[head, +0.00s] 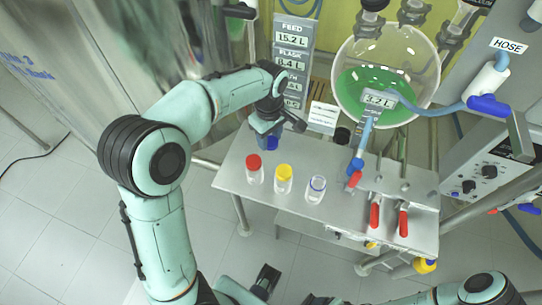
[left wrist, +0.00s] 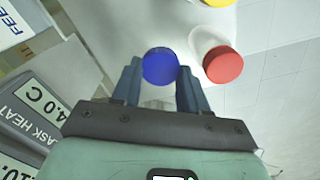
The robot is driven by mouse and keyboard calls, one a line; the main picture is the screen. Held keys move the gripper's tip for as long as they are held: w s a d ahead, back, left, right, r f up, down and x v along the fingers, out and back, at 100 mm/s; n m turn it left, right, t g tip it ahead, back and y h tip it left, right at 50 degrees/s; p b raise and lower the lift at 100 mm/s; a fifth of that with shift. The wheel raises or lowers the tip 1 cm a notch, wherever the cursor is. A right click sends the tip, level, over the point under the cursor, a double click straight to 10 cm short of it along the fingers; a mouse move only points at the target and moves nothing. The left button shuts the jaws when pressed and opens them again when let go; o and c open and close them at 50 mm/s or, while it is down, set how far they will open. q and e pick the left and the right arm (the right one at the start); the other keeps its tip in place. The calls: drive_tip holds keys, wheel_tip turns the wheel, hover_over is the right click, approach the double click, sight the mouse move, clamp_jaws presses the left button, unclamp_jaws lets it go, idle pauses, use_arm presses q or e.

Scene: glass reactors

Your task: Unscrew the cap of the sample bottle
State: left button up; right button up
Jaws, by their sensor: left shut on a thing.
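My left gripper (head: 268,129) is at the back left of the metal table and is shut on a blue cap (head: 272,143). In the left wrist view the blue cap (left wrist: 160,66) lies between the fingertips (left wrist: 159,90). A pale area shows below it between the fingers; I cannot tell whether a bottle is under the cap. A clear bottle with a blue rim (head: 316,189) stands upright on the table, and its top looks open. A red-capped bottle (head: 254,168) and a yellow-capped bottle (head: 283,178) stand left of it.
The metal table (head: 228,180) has tools with red handles (head: 375,217) on its right. A round glass reactor (head: 375,110) with green liquid stands behind, with a blue hose (head: 430,110). Readout panels (head: 291,60) stand behind my left gripper. The table front between bottles and tools is clear.

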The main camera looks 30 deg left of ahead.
sight(270, 161)
use_arm(q)
wheel_tip(270, 161, down, 10)
drive_tip(key=shift+w+r+b, duration=0.1)
drive_tip(key=shift+r+b, duration=0.1)
drive_tip(key=shift+b, duration=0.35)
drive_tip(key=shift+f, duration=0.1)
drive_tip(key=shift+f, duration=0.15)
drive_tip(key=o, duration=1.2)
drive_tip(key=shift+c, duration=0.2)
wheel_tip(270, 161, up, 12)
drive_tip(key=shift+f+p, duration=0.15)
drive_tip(key=shift+p, duration=0.7)
drive_tip(key=shift+r, duration=0.45)
